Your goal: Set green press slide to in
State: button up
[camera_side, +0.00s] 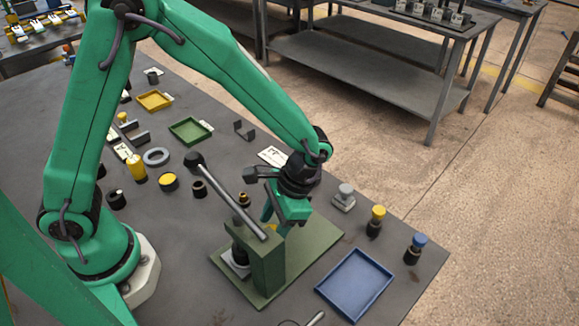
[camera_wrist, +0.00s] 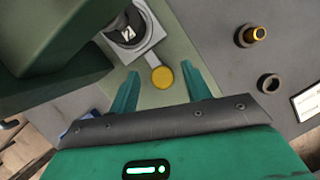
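The green press (camera_side: 268,262) stands on a green base plate (camera_side: 262,300), its grey lever with a black knob slanting over the top. In the wrist view the press body (camera_wrist: 50,45) fills the upper left. Its grey slide (camera_wrist: 146,38) shows beside the body, carrying a dark round seat with a pale piece in it. A short stem ends in a yellow knob (camera_wrist: 162,77). My gripper (camera_side: 274,218) is low behind the press. In the wrist view my gripper (camera_wrist: 160,71) is open, one finger on each side of the yellow knob, with gaps visible.
A blue tray (camera_side: 355,284) lies right of the base plate. Yellow-topped (camera_side: 376,220) and blue-topped (camera_side: 415,248) pegs and a grey-knobbed block (camera_side: 344,197) stand nearby. A green tray (camera_side: 190,131), an orange tray (camera_side: 154,101) and several small parts lie farther left.

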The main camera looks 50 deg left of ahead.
jog(key=v, duration=0.7)
jog(key=shift+r, duration=0.35)
jog(key=shift+w, duration=0.15)
jog(key=s+a+r+n+t+h, duration=0.1)
jog(key=s+a+r+n+t, duration=0.1)
jog(key=s+a+r+t, duration=0.2)
jog(key=s+a+r+n+t+h, duration=0.1)
jog(key=s+a+r+t, duration=0.4)
jog(key=a+r, duration=0.5)
jog(key=a+n, duration=0.1)
jog(key=a, duration=0.1)
jog(key=shift+s+a+n+t, duration=0.25)
jog(key=shift+a+n+t, duration=0.05)
dwell(0.3)
